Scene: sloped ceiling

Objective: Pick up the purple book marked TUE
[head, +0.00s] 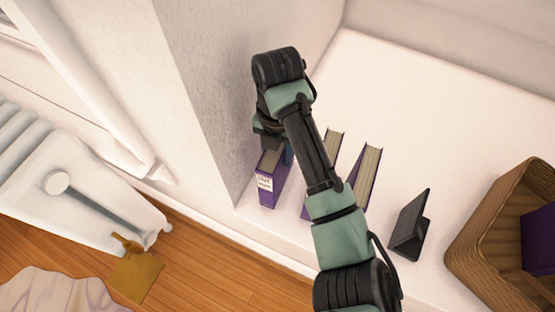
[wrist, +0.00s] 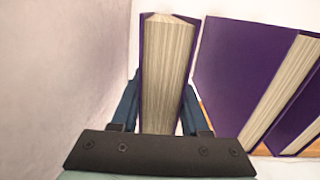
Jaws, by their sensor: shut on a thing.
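A purple book (head: 267,184) with a white label on its spine stands upright on the white ledge, close to the wall corner. The label's print is too small to read surely. My gripper (head: 272,150) is over this book from above, partly hidden by my own arm. In the wrist view the same book (wrist: 166,65) stands between the two blue fingers of my gripper (wrist: 160,108), one on each side of its covers. The gripper is shut on it. I cannot tell whether the book is lifted off the ledge.
Other purple books (head: 366,177) lean to the right; they also show in the wrist view (wrist: 245,70). A black stand (head: 409,226) and a wooden box (head: 482,222) are farther right. The wall (head: 212,75) is close on the left. The ledge (head: 400,100) is clear behind.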

